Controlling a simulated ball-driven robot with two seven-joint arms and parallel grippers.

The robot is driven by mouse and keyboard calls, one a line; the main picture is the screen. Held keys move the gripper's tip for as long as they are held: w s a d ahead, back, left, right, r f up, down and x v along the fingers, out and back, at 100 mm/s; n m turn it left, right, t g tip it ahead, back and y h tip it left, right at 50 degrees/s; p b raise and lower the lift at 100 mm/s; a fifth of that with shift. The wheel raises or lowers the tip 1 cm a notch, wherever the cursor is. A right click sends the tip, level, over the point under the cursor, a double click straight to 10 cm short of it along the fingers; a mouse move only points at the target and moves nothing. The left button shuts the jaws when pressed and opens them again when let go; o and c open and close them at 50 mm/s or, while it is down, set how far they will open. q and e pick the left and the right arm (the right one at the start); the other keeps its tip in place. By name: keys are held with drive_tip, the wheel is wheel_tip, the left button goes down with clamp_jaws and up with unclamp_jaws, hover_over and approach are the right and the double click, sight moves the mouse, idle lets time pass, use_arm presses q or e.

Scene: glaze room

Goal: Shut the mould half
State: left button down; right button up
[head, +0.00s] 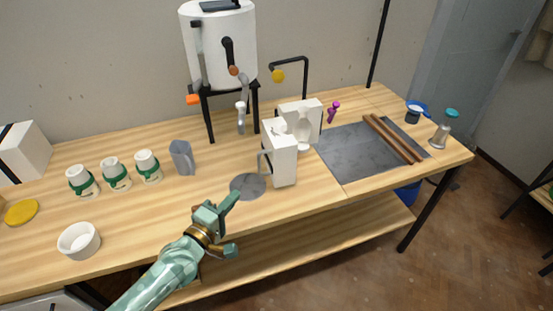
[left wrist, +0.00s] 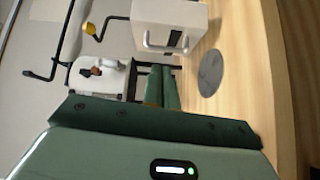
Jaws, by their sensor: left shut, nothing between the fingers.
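A white two-part mould stands open near the middle of the bench. Its front mould half (head: 284,160) has a grey handle on its left side. The rear half (head: 305,128) stands behind it to the right, its hollowed face showing. My left gripper (head: 236,195) is shut and empty, to the left and front of the front half, apart from it. In the left wrist view the shut fingers (left wrist: 161,86) point toward a white block (left wrist: 190,18), which is the front half with its handle (left wrist: 163,47). My right gripper is not in view.
A grey disc (head: 248,187) lies beside the front half. A white urn (head: 222,70) on black legs stands behind. A grey jug (head: 182,157) and several banded cups (head: 116,173) stand left. A dark slab (head: 350,155) bearing brown rods (head: 392,139) lies right.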

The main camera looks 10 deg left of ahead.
use_arm(q)
drive_tip(key=n, duration=0.1)
drive_tip(key=b, duration=0.2)
approach(273, 162)
drive_tip(key=w+a, duration=0.2)
drive_tip(key=w, duration=0.2)
drive_tip(key=shift+w+d, duration=0.25)
drive_tip(key=shift+d, duration=0.35)
drive_tip(key=shift+w+d, duration=0.25)
drive_tip(key=shift+d, duration=0.35)
drive_tip(key=shift+w+d, duration=0.25)
drive_tip(key=shift+d, duration=0.35)
